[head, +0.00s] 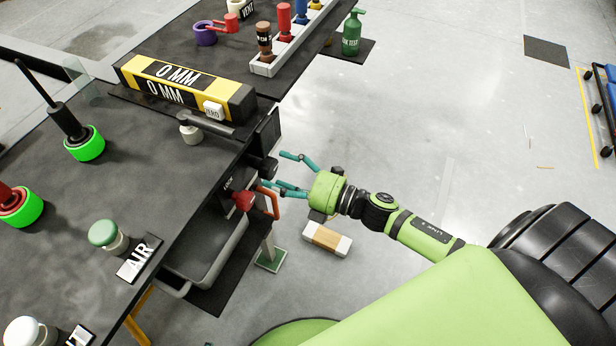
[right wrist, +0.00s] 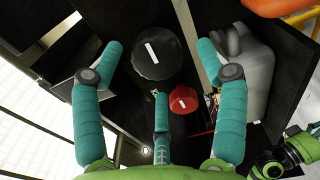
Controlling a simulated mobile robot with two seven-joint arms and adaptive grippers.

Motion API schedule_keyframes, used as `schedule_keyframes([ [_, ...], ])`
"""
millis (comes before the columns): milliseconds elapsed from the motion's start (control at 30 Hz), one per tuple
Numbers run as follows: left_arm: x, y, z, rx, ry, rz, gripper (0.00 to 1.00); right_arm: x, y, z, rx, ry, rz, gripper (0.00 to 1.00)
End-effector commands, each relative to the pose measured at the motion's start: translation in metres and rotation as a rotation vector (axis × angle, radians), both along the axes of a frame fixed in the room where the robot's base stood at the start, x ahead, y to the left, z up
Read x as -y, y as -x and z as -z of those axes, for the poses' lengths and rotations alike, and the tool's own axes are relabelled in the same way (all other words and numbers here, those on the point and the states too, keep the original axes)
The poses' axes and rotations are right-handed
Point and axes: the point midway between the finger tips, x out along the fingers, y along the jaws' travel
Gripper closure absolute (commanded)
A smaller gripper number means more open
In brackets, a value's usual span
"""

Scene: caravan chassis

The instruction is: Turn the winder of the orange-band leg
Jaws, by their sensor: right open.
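My right gripper (head: 277,170) is open and empty at the black side of the chassis. In the right wrist view, its teal fingers spread toward a round black knob (right wrist: 153,53) with a white stripe. The knob lies between the two upper fingertips, with no clear contact. A red knob (right wrist: 183,99) with a white mark sits lower right; a red knob (head: 243,200) also shows in the head view. An orange handle-like part (head: 270,203) hangs beside the gripper. A leg (head: 268,243) stands below on a green foot. No orange band on it is clearly visible.
The dark worktop (head: 150,215) carries a yellow-and-black gauge (head: 185,82) reading 0 MM. A grey bin (head: 208,250) sits below its edge. A white block with a tan band (head: 327,238) lies on the floor below the gripper. Open floor extends to the right.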

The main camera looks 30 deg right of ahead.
Motion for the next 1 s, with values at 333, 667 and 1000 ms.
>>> schedule_keyframes([
  [333,0.0,-0.001,0.0,0.002,0.0,0.0,0.05,0.04,0.053,0.001,-0.004,0.002,-0.001,0.26],
  [667,0.0,-0.001,0.0,0.002,0.0,0.001,0.05,0.05,0.067,0.0,0.0,0.0,-0.004,0.26],
  [1000,0.0,-0.001,0.0,0.003,0.0,0.001,0.05,0.05,0.066,0.0,0.0,0.0,-0.003,0.26],
])
